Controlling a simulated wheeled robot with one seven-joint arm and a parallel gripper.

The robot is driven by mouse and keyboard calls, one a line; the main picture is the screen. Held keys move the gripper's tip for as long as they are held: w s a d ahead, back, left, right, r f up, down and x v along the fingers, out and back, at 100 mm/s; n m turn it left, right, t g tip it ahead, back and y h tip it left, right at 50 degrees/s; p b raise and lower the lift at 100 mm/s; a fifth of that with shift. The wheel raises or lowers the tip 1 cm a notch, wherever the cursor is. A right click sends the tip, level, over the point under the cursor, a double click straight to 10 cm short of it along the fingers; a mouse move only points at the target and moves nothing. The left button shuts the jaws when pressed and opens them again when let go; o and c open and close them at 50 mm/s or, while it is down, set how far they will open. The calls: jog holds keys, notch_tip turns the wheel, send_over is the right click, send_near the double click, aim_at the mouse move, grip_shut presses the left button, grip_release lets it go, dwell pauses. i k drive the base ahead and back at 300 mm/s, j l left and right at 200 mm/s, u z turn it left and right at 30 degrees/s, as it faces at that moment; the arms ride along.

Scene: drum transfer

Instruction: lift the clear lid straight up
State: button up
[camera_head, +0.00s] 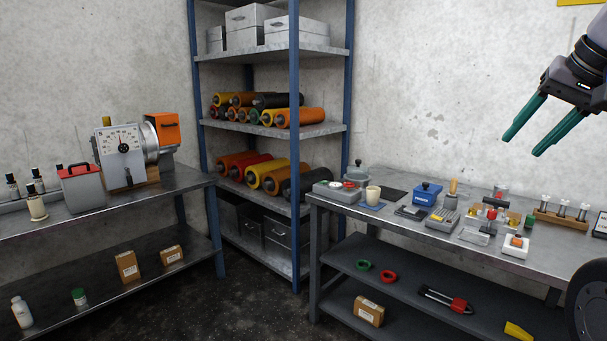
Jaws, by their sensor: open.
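My gripper (521,146) is at the upper right, with two green fingers apart and empty. It is high above the right workbench (335,207), against the wall, and touches nothing. I cannot make out a clear lid for certain. A small pale, see-through-looking piece (473,237) lies near the bench's front edge, but it is too small to tell whether it is a lid. A grey pot-like vessel with a grey top (355,173) stands at the back left of the bench.
The bench holds a blue box (427,194), a cup (373,194), a white block with an orange top (515,246) and a wooden rack (562,219). A blue-posted shelf (295,150) with rollers stands in the corner. A left bench (185,182) carries a dial machine (124,150).

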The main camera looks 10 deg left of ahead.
aim_at(359, 173)
jog(key=u, duration=0.3)
jog(key=z, duration=0.4)
jog(key=i+j+z, duration=0.4)
jog(key=j, duration=0.25)
jog(key=i+j+z, duration=0.25)
jog(key=i+j, duration=0.15)
jog(key=j, duration=0.25)
jog(key=i+j, duration=0.2)
jog(key=j, duration=0.2)
jog(key=i+j+z, duration=0.1)
jog(key=j, duration=0.3)
jog(key=i+j, duration=0.2)
jog(key=j, duration=0.2)
jog(key=i+j, duration=0.15)
jog(key=j, duration=0.3)
jog(key=i+j+z, duration=0.1)
jog(key=j, duration=0.3)
jog(key=i+j, duration=0.2)
jog(key=j, duration=0.2)
jog(key=i+j, duration=0.15)
jog(key=j, duration=0.3)
